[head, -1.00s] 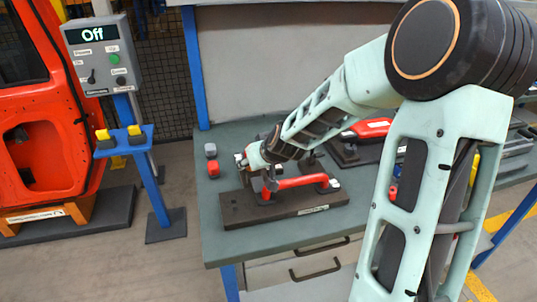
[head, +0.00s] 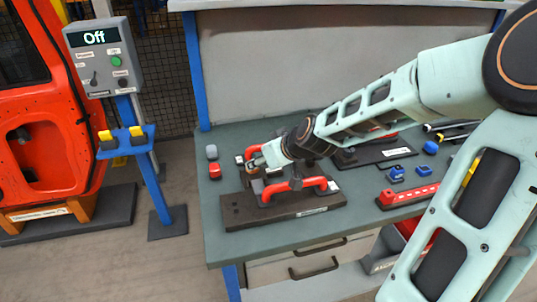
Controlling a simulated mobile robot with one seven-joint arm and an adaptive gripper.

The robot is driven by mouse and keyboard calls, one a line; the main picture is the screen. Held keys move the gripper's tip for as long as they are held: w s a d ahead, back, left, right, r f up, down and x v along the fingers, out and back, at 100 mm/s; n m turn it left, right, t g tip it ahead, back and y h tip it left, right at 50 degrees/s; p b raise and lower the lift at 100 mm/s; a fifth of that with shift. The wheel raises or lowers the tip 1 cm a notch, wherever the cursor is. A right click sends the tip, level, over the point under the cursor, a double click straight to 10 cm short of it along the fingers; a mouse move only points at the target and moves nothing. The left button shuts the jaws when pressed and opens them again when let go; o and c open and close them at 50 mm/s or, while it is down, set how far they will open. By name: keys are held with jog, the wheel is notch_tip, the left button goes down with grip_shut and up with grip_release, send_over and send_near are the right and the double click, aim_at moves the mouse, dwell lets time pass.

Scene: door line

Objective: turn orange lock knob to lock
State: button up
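I cannot make out an orange lock knob in the head view. A red handle part (head: 292,187) is mounted on a dark base board (head: 250,217) on the workbench. My gripper (head: 255,160) is at the back left of this board, close to the red part. The gripper is small and partly lost among the parts behind it. I cannot tell whether its fingers are open or touching anything.
A grey control box (head: 105,58) on a blue post reads "Off". An orange-red car door (head: 45,150) stands at the left. Blue pieces (head: 397,172) and a red bar (head: 410,195) lie right.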

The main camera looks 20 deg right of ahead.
jog(key=shift+p+v, duration=0.8)
jog(key=shift+v, duration=1)
jog(key=shift+a, duration=0.1)
